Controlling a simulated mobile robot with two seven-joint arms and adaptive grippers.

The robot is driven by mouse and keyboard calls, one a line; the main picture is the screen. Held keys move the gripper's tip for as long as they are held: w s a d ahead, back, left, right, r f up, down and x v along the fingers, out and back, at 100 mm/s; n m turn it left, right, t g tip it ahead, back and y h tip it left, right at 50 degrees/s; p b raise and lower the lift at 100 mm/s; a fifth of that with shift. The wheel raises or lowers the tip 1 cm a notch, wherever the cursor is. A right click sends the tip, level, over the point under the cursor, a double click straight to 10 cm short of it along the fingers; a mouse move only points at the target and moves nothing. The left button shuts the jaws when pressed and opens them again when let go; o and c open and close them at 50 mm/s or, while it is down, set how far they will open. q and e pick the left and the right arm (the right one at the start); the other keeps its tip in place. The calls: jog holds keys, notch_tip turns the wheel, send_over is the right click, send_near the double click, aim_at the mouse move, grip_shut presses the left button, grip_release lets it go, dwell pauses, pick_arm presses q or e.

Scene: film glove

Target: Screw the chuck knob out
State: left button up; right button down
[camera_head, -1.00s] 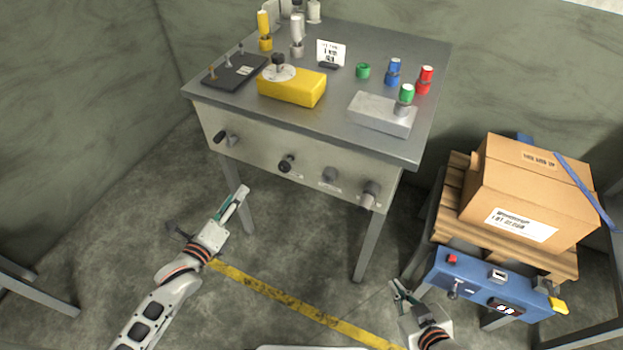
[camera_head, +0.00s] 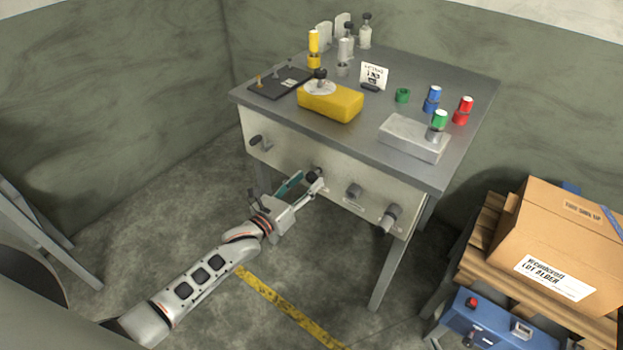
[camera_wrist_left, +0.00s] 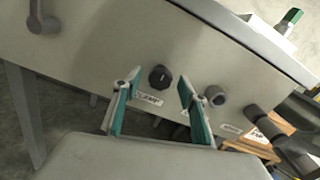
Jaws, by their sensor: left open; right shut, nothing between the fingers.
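A round black knob (camera_head: 316,173) sits on the pale front panel (camera_head: 285,158) of the bench, with a small label below it that I cannot read for sure. The left wrist view shows this black knob (camera_wrist_left: 160,77) face-on, between and beyond the two fingertips. My left gripper (camera_head: 307,183) is open in front of the panel; its green-padded fingers (camera_wrist_left: 155,100) stand on either side of the knob's line, with nothing visible between them. I cannot tell how close the tips are to the panel. My right gripper is out of view.
The panel also carries a lever (camera_head: 260,141), a grey knob (camera_head: 354,190) and a larger grey handle (camera_head: 391,216) at the right. The bench top (camera_head: 355,143) holds a yellow block (camera_head: 335,104), a metal block and coloured cylinders. A carton (camera_head: 560,235) on a pallet stands at right.

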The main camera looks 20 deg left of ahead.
pick_arm(q)
jog(key=shift+x, duration=1.15)
pick_arm(e)
jog(key=shift+s+f, duration=0.2)
jog(key=shift+f, duration=0.15)
pick_arm(q)
jog(key=c, duration=1.1)
pick_arm(e)
jog(key=shift+w+r, duration=0.15)
jog(key=shift+r, duration=0.05)
